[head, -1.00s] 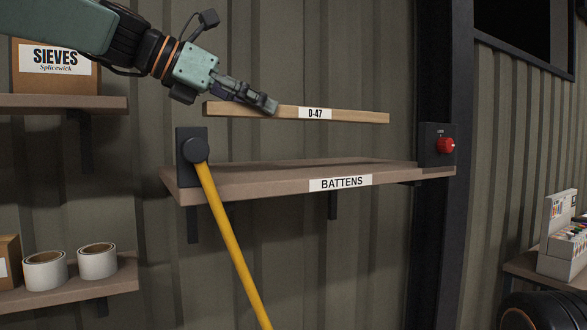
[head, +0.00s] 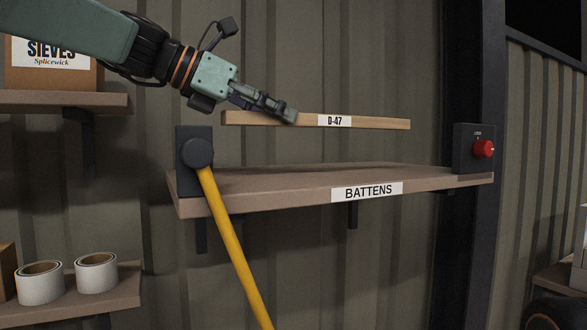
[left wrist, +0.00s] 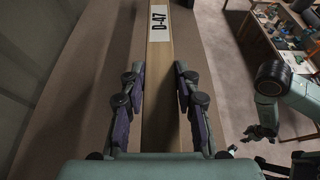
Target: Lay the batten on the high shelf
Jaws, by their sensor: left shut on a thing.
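The batten (head: 378,123) is a long pale wooden strip with a white D-47 label. My left gripper (head: 292,116) is shut on it near its left end in the head view. The batten is almost level and appears above the high shelf (head: 260,185), a brown board labelled BATTENS, with a gap between them in the picture. In the left wrist view the batten (left wrist: 160,70) runs away between the two fingers of my left gripper (left wrist: 157,88). My right gripper (left wrist: 262,133) shows small at the right there; its jaws are unclear.
A black bracket with a yellow lever (head: 232,250) stands at the shelf's left end. A black box with a red knob (head: 483,149) is at its right end. The shelf top looks bare. Side shelves hold a SIEVES box (head: 50,75) and white rolls (head: 96,273).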

